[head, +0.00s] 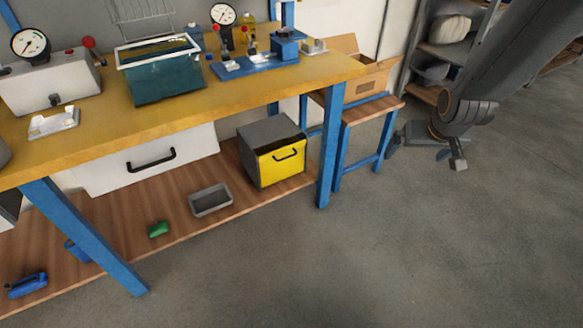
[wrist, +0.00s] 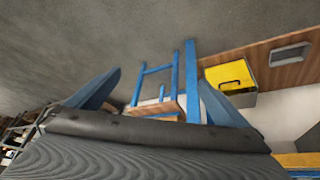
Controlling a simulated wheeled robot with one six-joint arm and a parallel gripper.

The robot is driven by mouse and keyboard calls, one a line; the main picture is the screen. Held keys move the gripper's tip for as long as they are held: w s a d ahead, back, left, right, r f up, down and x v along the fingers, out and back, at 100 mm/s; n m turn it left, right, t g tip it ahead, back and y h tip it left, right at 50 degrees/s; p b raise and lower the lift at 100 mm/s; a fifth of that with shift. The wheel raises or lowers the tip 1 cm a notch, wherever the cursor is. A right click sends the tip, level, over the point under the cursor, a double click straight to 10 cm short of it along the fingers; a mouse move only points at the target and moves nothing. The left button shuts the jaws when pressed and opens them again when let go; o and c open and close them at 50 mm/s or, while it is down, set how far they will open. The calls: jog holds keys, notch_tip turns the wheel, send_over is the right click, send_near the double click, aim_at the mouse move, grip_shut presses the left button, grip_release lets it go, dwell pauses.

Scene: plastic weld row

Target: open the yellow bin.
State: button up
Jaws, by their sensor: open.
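The yellow bin (head: 281,164) is a grey box with a yellow front and a dark handle. It stands on the wooden lower shelf under the workbench, near the bench's right leg. A dark band shows above the yellow front; I cannot tell whether this is a gap. The bin also shows upside down in the wrist view (wrist: 228,74). My gripper (head: 424,150) is at the right in the head view, well apart from the bin, over the floor. In the wrist view its two blue fingers (wrist: 160,78) are spread with nothing between them.
The blue bench leg (head: 332,145) stands just right of the bin. A small side table (head: 360,110) with a cardboard box (head: 365,78) is beyond it. A grey tray (head: 210,200) and a green object (head: 158,229) lie left on the shelf. The floor in front is clear.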

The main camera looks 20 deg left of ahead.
jog(key=w+a+f+n+t+y+b, duration=0.2)
jog(key=w+a+f+b, duration=0.2)
jog(key=w+a+f, duration=0.5)
jog(key=n+t+y+b, duration=0.45)
jog(key=y+b, duration=0.65)
jog(key=b, duration=0.7)
send_near(277, 157)
jog(key=shift+n+g, duration=0.25)
jog(key=shift+n, duration=0.1)
jog(key=shift+w+a+r, duration=0.15)
jog(key=shift+w+r, duration=0.25)
jog(key=shift+w, duration=0.4)
jog(key=shift+w+a+r, duration=0.2)
jog(key=shift+w+r, duration=0.15)
jog(key=shift+w, duration=0.5)
jog(key=shift+w+a+r, duration=0.15)
jog(key=shift+w+r, duration=0.25)
jog(key=shift+w, duration=0.4)
